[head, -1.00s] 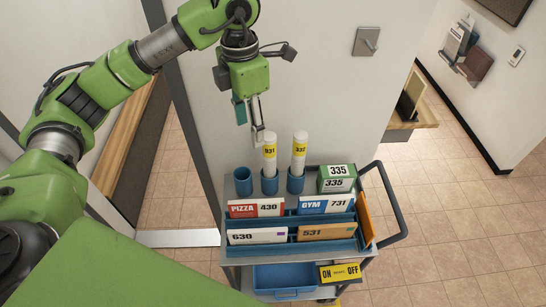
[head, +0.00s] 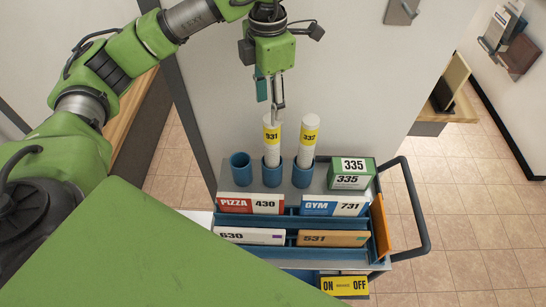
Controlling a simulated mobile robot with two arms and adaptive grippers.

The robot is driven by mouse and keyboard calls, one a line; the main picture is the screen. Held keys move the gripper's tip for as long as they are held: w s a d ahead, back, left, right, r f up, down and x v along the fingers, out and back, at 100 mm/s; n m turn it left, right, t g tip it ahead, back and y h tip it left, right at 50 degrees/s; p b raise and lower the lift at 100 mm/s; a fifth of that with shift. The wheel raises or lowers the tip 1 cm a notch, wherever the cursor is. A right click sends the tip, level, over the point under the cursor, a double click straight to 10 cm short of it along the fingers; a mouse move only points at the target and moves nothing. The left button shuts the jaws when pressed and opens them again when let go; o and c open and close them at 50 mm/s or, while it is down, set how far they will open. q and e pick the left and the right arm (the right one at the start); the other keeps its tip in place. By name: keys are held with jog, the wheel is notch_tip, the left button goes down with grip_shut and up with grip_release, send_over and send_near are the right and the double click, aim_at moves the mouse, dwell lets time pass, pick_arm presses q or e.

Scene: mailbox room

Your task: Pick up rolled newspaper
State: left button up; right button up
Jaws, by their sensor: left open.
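Two rolled newspapers stand upright in blue cups on a cart. The left roll (head: 271,144), with a yellow label reading 331, sits in the middle cup (head: 272,175). The right roll (head: 308,140), labelled 332, sits in the right cup (head: 303,174). My left gripper (head: 275,112) is open and points down at the top of the 331 roll. From this view I cannot tell whether its fingers touch the roll. My right gripper is not in view.
An empty blue cup (head: 240,168) stands left of the rolls. A green 335 box (head: 351,173) stands to the right. Mail slots hold PIZZA 430 (head: 251,204) and GYM 731 (head: 335,206) envelopes. The cart's handle (head: 415,205) is at the right. A wall rises behind.

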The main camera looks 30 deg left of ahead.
aim_at(270, 130)
pick_arm(q)
jog(key=shift+w+f, duration=0.1)
jog(key=shift+f, duration=0.5)
jog(key=shift+f+p, duration=0.3)
jog(key=shift+f, duration=0.6)
notch_tip(270, 130, down, 6)
jog(key=shift+r+p, duration=0.15)
jog(key=shift+p, duration=0.6)
jog(key=shift+f, duration=0.3)
jog(key=f+p, duration=0.1)
jog(key=f, duration=0.1)
jog(key=f+p, duration=0.2)
jog(key=shift+w+d+f, duration=0.2)
jog(key=shift+f, duration=0.55)
jog(key=c, duration=1.2)
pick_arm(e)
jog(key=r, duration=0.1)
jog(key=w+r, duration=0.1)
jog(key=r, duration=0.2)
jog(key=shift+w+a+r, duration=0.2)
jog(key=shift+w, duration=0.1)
